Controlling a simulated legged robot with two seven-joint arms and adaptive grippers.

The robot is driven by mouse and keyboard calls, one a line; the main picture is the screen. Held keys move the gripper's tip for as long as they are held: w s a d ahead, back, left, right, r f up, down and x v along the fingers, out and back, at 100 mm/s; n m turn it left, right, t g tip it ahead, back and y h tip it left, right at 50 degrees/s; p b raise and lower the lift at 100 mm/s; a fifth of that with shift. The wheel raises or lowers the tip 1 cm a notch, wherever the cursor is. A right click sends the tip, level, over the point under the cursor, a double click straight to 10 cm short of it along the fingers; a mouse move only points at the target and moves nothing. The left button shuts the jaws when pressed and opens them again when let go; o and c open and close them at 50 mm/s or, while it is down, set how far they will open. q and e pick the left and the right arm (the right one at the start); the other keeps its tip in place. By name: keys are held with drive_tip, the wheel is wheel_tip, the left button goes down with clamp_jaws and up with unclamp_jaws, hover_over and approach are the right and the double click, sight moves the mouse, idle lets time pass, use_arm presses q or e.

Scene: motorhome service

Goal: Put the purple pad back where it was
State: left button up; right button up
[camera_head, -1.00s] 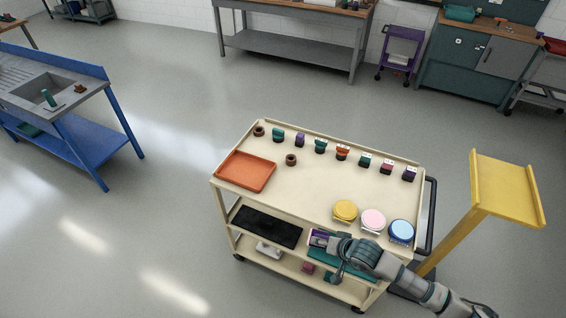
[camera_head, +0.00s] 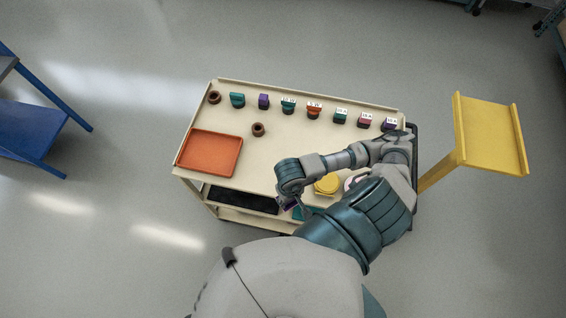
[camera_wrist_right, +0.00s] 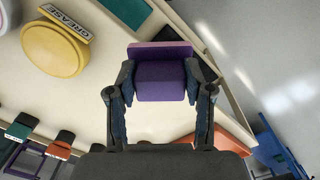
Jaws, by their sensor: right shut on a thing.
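The purple pad (camera_wrist_right: 160,82), a block with a paler lilac strip along its far side, is between the two fingers of my right gripper (camera_wrist_right: 160,76) in the right wrist view. The gripper is shut on it, and the pad shows against the cart top and its rim. In the head view my right gripper (camera_head: 291,196) is at the near edge of the cream cart (camera_head: 220,168), left of the yellow round tin (camera_head: 327,184). Only a small purple bit of the pad (camera_head: 289,204) shows there. My left gripper is not in view.
An orange tray (camera_head: 210,153) is on the cart's left end. Several coloured pieces, including a purple one (camera_head: 263,101), line the far edge. A brown ring (camera_head: 258,129) sits mid-cart. My arm hides the blue tin and part of the pink one. A yellow stand (camera_head: 490,137) is at right.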

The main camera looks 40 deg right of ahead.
drive_tip(key=w+b, duration=0.1)
drive_tip(key=w+d+f+b, duration=0.1)
drive_tip(key=b, duration=0.1)
drive_tip(key=w+d+b, duration=0.1)
drive_tip(key=w+b, duration=0.1)
drive_tip(key=shift+f, duration=0.35)
drive_tip(key=w, duration=0.1)
drive_tip(key=w+d, duration=0.2)
drive_tip(key=shift+w+r, duration=0.1)
drive_tip(key=shift+r, duration=0.3)
drive_tip(key=w+d, duration=0.1)
drive_tip(key=w+d+p, duration=0.1)
drive_tip(key=w, duration=0.1)
drive_tip(key=w+d, duration=0.1)
drive_tip(key=w, duration=0.1)
drive_tip(key=shift+w+d+f+p, duration=0.2)
drive_tip(key=shift+w+f+p, duration=0.1)
drive_tip(key=shift+p, duration=0.1)
drive_tip(key=shift+w+d+f, duration=0.1)
drive_tip(key=shift+d+f, duration=0.05)
drive_tip(key=shift+f, duration=0.05)
wheel_tip(320, 180, down, 3)
drive_tip(key=shift+f+p, duration=0.15)
drive_tip(key=shift+p, duration=0.25)
drive_tip(key=o, duration=1)
